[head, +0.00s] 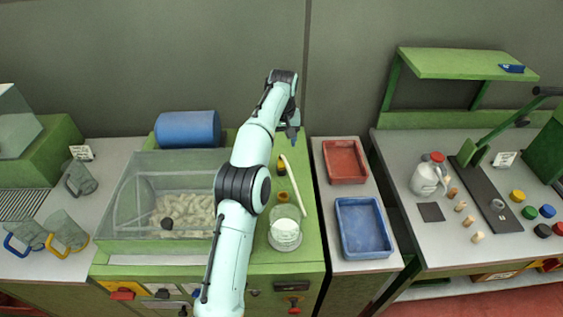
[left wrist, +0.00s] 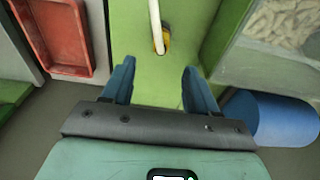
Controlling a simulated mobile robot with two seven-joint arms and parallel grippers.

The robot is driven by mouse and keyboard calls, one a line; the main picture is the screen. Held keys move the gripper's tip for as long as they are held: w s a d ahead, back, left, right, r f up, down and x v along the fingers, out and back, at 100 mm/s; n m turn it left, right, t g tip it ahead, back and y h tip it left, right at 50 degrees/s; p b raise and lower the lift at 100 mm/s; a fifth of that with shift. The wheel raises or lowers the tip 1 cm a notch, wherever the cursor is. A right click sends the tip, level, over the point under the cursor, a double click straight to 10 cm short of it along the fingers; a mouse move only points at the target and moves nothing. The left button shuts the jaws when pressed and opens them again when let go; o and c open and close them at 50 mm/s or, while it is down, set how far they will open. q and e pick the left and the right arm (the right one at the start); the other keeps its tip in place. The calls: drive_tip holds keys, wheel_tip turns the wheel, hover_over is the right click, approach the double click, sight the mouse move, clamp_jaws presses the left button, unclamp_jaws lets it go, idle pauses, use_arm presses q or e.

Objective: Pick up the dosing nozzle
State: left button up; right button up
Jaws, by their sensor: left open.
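What looks like the dosing nozzle is a thin white curved tube (head: 293,187) on the green bench top, with a dark and yellow base (head: 281,167) at its far end. The left wrist view also shows the white tube (left wrist: 155,20) and the yellow base (left wrist: 164,42), just beyond my fingertips. My left gripper (head: 292,137) is at the back of the green bench, behind the nozzle. In the left wrist view its blue fingers (left wrist: 158,66) are apart with nothing between them. My right gripper is in neither view.
A glass jar (head: 285,232) stands in front of the tube. A clear hopper of corks (head: 150,205) and a blue cylinder (head: 188,129) are to the left. A red tray (head: 345,161) and a blue tray (head: 363,228) lie to the right. My left arm covers the bench middle.

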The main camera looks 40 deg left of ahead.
sight(282, 157)
use_arm(q)
drive_tip(key=f, duration=0.7)
drive_tip(key=w+a+f, duration=0.1)
drive_tip(key=f, duration=0.2)
drive_tip(key=shift+a+f, duration=0.1)
drive_tip(key=shift+f, duration=0.1)
drive_tip(key=c, duration=1.1)
